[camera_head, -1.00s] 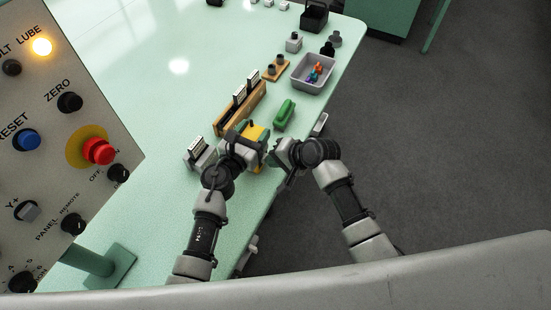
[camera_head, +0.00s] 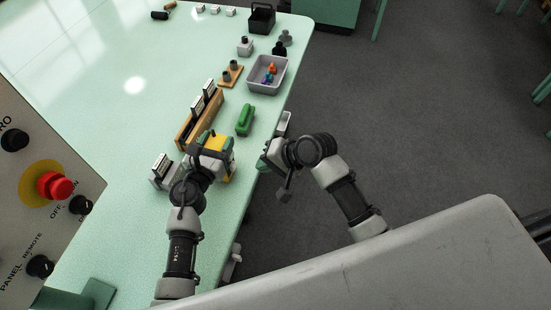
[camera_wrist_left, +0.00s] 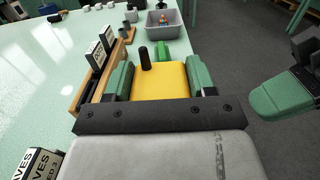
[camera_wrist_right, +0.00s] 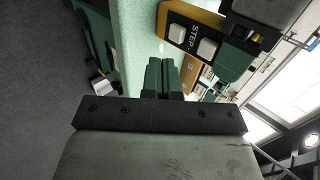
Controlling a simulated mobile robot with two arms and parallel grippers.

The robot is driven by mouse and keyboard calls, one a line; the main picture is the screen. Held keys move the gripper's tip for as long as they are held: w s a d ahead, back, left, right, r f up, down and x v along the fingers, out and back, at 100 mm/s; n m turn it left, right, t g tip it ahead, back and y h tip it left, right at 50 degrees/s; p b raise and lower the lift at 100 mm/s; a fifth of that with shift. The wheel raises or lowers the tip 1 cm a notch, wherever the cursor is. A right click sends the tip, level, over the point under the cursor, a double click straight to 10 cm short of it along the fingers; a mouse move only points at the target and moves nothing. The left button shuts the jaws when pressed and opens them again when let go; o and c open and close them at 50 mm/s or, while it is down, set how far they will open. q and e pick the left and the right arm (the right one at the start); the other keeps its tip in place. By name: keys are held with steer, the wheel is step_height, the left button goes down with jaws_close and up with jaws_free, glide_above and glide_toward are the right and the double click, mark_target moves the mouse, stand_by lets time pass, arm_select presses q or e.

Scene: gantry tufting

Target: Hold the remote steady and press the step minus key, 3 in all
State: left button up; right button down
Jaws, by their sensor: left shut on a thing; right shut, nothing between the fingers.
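The yellow remote (camera_head: 218,143) is held over the table's near right edge. My left gripper (camera_head: 213,158) is shut on it. In the left wrist view, the remote's yellow body (camera_wrist_left: 165,82) sits between the green fingers, with a black stub standing up from it. In the right wrist view, the remote's dark key face (camera_wrist_right: 191,42) shows two pale keys and the label "STEP-" between them. Which key the label belongs to, I cannot tell. My right gripper (camera_head: 266,156) is shut and empty, to the right of the remote and apart from it. Its closed fingers (camera_wrist_right: 161,74) are below the keys in that view.
A wooden rack (camera_head: 187,131) with labelled boxes stands left of the remote. A green object (camera_head: 245,119) and a grey bin (camera_head: 252,86) with small coloured pieces lie beyond it. A control panel (camera_head: 25,215) with a red button is at left. Open floor lies right of the table.

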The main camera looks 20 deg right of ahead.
arm_select(q)
steer(key=shift+w+a, duration=0.1)
arm_select(e)
steer(key=v, duration=0.4)
steer(key=shift+d+r, duration=0.1)
arm_select(q)
steer(key=shift+r, duration=0.1)
stand_by(0.9)
stand_by(0.7)
steer(key=o, duration=1.2)
steer(key=shift+s+a, duration=0.25)
steer(key=shift+s, duration=0.1)
steer(key=v, duration=1.1)
